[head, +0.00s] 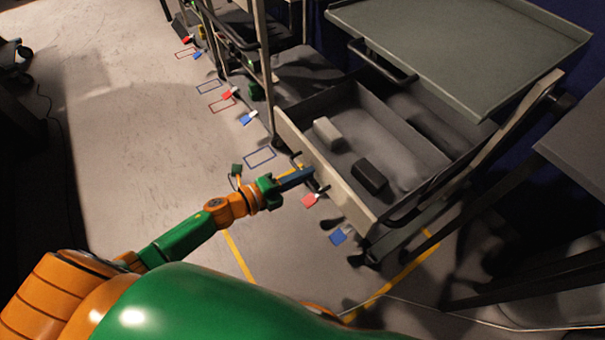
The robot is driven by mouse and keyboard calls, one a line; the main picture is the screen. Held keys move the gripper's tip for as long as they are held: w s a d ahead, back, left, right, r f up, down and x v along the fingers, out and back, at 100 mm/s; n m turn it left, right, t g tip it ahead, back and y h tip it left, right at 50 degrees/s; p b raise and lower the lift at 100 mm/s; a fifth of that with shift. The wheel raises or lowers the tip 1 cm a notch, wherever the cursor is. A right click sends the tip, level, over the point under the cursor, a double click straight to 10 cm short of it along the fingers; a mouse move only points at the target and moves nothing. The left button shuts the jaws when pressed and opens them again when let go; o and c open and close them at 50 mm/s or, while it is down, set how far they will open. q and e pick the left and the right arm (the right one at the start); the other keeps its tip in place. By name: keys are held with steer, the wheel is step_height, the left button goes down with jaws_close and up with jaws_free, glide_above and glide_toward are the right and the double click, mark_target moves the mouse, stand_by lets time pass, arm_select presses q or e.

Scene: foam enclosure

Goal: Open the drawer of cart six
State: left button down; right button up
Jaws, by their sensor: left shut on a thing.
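The cart (460,45) has a grey-green top tray and a wide drawer (308,152) below it, with a pale front panel. The drawer stands pulled out toward me, its inside visible from above. A light grey block (327,132) and a dark block (369,175) lie in it. My left gripper (300,178) is at the outer face of the drawer front, shut on the dark drawer handle (322,189), which its fingers partly hide. My right gripper is not in view. A cart number cannot be read.
Red and blue tags (311,200) and outlined rectangles (260,157) mark the floor beside the carts. Another cart (230,40) stands at upper left. A dark table (575,150) is at right. The floor left of my arm is clear.

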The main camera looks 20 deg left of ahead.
arm_select(q)
steer(key=shift+w, duration=0.1)
steer(key=c, duration=1.2)
jaws_free()
steer(key=p+v, duration=0.1)
steer(key=v, duration=0.6)
steer(key=shift+r, duration=0.1)
